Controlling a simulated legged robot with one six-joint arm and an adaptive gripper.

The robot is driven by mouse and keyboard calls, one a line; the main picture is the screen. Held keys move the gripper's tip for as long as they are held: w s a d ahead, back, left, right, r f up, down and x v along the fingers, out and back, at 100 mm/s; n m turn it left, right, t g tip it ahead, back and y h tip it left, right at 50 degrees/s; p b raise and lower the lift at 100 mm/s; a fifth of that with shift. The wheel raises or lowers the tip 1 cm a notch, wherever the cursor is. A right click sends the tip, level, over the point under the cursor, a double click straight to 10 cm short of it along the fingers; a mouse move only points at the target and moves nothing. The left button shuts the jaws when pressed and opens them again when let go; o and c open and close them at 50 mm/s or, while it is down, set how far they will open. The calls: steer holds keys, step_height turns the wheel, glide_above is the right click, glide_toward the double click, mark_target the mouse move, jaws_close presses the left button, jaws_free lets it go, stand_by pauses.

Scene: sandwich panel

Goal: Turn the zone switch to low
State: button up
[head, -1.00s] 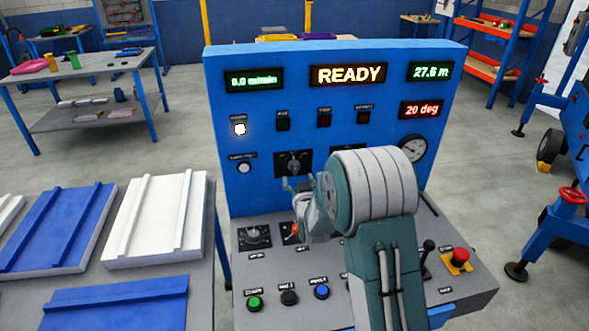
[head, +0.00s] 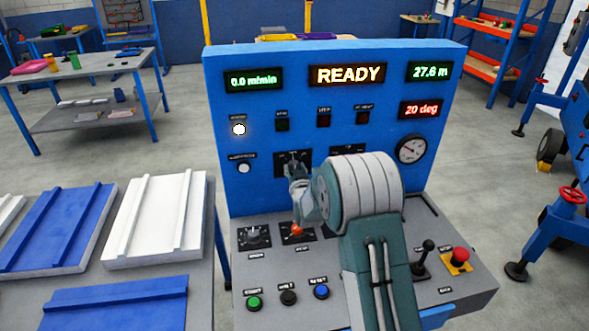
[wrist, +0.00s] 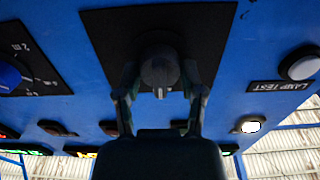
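A dark rotary switch (wrist: 160,62) on a black square plate fills the upper middle of the wrist view. In the head view, its plate (head: 281,166) is on the upright blue panel, right of the white lamp-test button. Its label is not readable, so I cannot confirm it is the zone switch. My gripper (wrist: 160,76) is at the knob, one finger on each side, with gaps visible beside it. I cannot tell whether the fingertips touch it. A pale mark on the knob points down in the wrist view. In the head view, my gripper (head: 294,172) partly covers the switch.
A blue knob (wrist: 8,74) on a numbered plate is beside it in the wrist view. The lamp-test button (wrist: 302,67) is on the other side. Below on the sloped console are a rotary switch (head: 254,235), a red knob (head: 297,231) and an emergency stop (head: 460,255).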

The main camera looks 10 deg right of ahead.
steer(key=shift+m, duration=0.3)
steer(key=m, duration=0.4)
steer(key=shift+w, duration=0.1)
steer(key=shift+d+m, duration=0.1)
steer(key=shift+m, duration=2)
steer(key=o, duration=1.1)
steer(key=shift+o, duration=0.2)
steer(key=s, duration=1.2)
steer(key=shift+f, duration=0.1)
